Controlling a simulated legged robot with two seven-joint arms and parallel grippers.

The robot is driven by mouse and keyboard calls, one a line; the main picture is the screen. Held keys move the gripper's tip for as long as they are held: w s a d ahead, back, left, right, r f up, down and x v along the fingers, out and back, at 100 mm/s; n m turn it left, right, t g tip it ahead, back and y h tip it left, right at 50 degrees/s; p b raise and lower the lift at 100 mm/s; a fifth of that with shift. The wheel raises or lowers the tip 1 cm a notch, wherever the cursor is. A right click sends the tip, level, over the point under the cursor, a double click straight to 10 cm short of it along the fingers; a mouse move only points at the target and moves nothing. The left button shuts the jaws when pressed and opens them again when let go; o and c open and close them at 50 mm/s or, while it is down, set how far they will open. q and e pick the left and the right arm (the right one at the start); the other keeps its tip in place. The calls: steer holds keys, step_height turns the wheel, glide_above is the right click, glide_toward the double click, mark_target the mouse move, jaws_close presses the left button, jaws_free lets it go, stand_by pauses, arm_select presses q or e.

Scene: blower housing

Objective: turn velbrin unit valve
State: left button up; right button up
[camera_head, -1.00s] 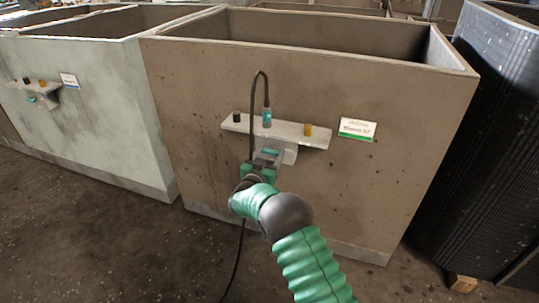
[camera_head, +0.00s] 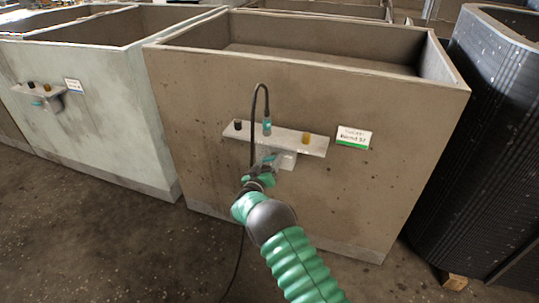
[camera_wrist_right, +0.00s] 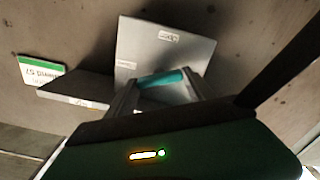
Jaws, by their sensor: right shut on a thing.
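The valve unit is a grey shelf-like bracket (camera_head: 300,142) on the front wall of the brown concrete tank, with a white and green label (camera_head: 354,137) to its right. My right gripper (camera_head: 268,163) is below the bracket, on the unit's teal valve handle. In the right wrist view the teal handle (camera_wrist_right: 160,79) lies between the two grey fingers of my right gripper (camera_wrist_right: 160,88), which are shut on it. The grey valve body (camera_wrist_right: 165,50) is behind it. In the head view my gripper and wrist partly hide the handle. My left gripper is not in view.
The bracket carries a black knob (camera_head: 238,125), a teal connector (camera_head: 267,127) with a looping black cable, and an amber knob (camera_head: 306,137). A pale tank (camera_head: 100,110) with a similar unit stands left. A dark ribbed bin (camera_head: 470,150) stands right.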

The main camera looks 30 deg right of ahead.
steer(key=shift+a+r+n+p, duration=0.15)
steer(key=shift+n+p, duration=0.4)
steer(key=shift+n, duration=0.35)
steer(key=n+p, duration=0.1)
steer(key=n, duration=0.1)
steer(key=shift+w+n, duration=0.1)
steer(key=shift+n, duration=0.3)
steer(key=n, duration=0.2)
steer(key=shift+f+n+p, duration=0.2)
steer(key=shift+n+p, duration=0.1)
steer(key=shift+p, duration=0.05)
steer(key=shift+a+f+n, duration=0.1)
steer(key=shift+f+n, duration=0.05)
steer(key=shift+n, duration=1.45)
steer(key=o, duration=1.4)
steer(key=shift+w+f, duration=0.1)
steer(key=shift+f, duration=0.05)
